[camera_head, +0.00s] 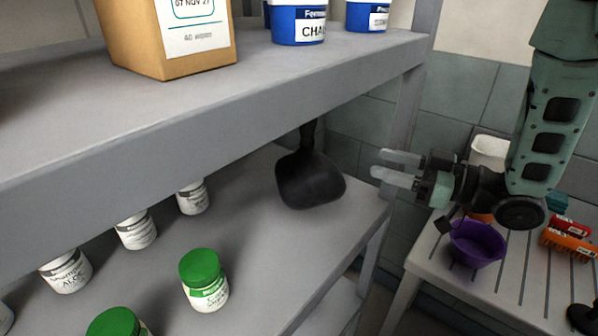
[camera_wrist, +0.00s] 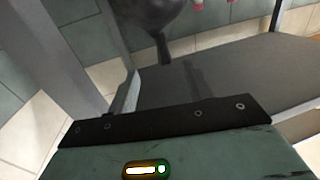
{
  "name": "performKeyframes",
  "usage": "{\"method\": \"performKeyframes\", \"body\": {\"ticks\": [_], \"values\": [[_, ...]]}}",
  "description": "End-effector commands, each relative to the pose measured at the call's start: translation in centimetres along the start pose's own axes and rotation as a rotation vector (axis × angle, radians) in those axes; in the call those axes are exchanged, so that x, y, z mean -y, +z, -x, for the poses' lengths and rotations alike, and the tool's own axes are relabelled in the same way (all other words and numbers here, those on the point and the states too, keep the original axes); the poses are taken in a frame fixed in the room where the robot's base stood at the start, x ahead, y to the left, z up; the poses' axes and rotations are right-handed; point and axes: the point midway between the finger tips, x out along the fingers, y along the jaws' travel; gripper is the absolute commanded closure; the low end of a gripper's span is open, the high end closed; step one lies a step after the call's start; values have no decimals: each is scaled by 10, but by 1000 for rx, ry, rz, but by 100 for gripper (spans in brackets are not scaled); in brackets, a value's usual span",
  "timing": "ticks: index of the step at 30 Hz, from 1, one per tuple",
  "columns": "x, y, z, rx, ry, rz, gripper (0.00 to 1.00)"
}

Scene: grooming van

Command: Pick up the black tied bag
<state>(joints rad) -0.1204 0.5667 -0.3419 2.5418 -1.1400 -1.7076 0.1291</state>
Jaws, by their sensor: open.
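The upper shelf (camera_head: 200,122) overhangs the bag. A rack post (camera_head: 403,115) stands near my gripper. White jars (camera_head: 135,230) and green-lidded jars (camera_head: 204,280) stand left of the bag. A slatted table (camera_head: 450,285) holds a purple bowl (camera_head: 477,243) and orange boxes (camera_head: 567,243).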

Motion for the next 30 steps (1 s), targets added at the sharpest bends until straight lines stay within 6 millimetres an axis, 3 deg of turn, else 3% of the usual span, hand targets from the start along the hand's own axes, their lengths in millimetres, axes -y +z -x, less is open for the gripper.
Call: {"method": "performKeyframes", "body": {"ticks": [15,25,30], "values": [[2,-4,-98,-3,-8,0,50],[2,-6,-126,-3,-5,1,50],[2,-13,-152,-4,-7,1,50]]}}
